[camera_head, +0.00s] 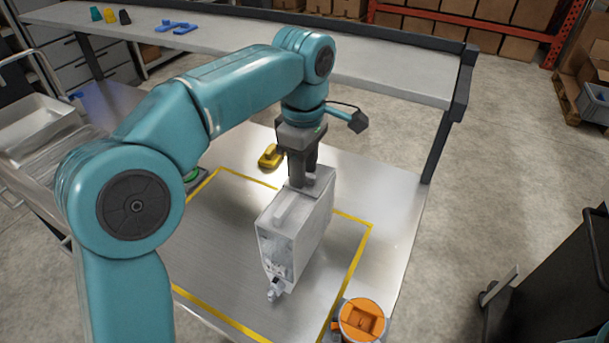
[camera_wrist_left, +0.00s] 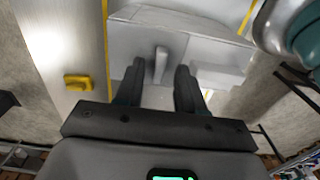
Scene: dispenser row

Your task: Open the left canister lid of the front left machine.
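A grey-white box-shaped canister (camera_head: 302,232) with a small spout low on its near face stands on the metal table, inside a yellow tape outline. A raised ridge (camera_head: 293,207) runs along its top. My left gripper (camera_head: 303,182) points down at the far end of the canister's top and hides part of it. In the left wrist view, my left gripper (camera_wrist_left: 160,85) has its fingers apart, with a raised ridge (camera_wrist_left: 161,64) ahead between them. Contact cannot be told. No separate opened lid shows. My right gripper is not in view.
A yellow object (camera_head: 271,156) lies on the table behind the canister; it also shows in the left wrist view (camera_wrist_left: 78,82). An orange container (camera_head: 362,318) stands at the near right table edge. A long bench (camera_head: 400,70) runs behind.

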